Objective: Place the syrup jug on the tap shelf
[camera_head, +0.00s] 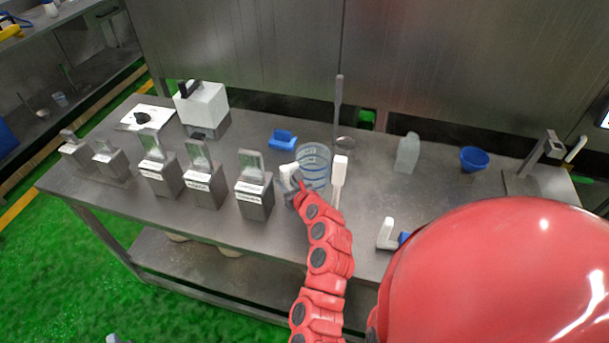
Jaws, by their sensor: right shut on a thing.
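A clear jug with blue bands (315,160) stands upright at the middle of the metal table; I take it as the syrup jug, though a translucent grey jug (407,153) stands farther right. My right gripper (293,178) is at the clear jug's near left side and is shut on it; my red arm and a white part hide the exact grip. I cannot tell whether the jug's base touches the table. I cannot tell for sure which surface is the tap shelf. My left gripper is not clearly seen.
Several metal label blocks (254,195) stand on the table's left half. A white container with a black handle (203,105) is behind them. A white-bladed spatula (338,172) is close right of the clear jug. A blue bowl (473,159) is at right.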

